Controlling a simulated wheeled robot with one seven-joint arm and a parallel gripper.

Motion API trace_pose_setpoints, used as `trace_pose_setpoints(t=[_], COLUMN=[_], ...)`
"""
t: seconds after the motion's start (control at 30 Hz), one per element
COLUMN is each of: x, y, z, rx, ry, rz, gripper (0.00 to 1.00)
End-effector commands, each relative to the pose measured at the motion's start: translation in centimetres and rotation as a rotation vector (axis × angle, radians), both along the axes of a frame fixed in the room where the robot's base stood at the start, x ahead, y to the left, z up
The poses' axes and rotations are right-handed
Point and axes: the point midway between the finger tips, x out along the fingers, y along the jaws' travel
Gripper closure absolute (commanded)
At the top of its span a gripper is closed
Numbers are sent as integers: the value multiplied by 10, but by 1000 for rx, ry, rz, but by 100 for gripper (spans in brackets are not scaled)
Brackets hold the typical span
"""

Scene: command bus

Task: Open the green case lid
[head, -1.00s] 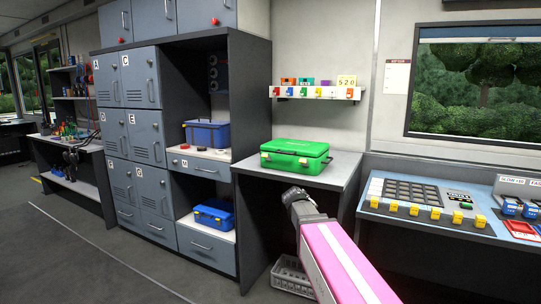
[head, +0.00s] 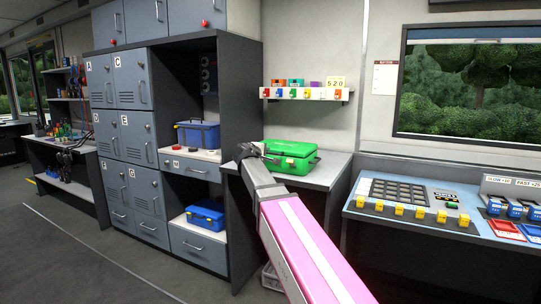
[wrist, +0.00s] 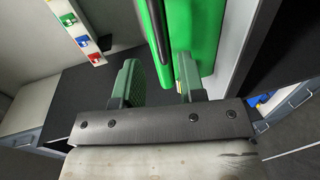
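The green case (head: 292,152) lies on the grey bench with its lid down. Its left front part is partly hidden by my arm in the head view. My gripper (head: 262,152) is at the left front of the case, near lid height. In the wrist view my gripper (wrist: 157,75) is open, with its two green fingers apart and nothing held between them. The green case (wrist: 205,35) shows just beyond the fingers, with the right finger overlapping its edge. I cannot tell whether a finger touches it.
The grey bench (head: 325,175) has bare room right of the case. A shelf (head: 308,94) with small coloured items hangs above. A tall cabinet (head: 242,100) stands close on the left, with a blue case (head: 198,135) inside. A button console (head: 400,200) is at the right.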

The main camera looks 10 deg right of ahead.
Motion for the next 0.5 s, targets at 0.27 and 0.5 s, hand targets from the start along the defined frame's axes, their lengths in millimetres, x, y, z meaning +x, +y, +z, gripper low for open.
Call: trace_pose_setpoints(t=[0.27,0.5], x=[38,50], y=[-26,-36], z=[-10,-13], rx=[1,1], ry=[0,0], rz=[-2,0], gripper=[63,63])
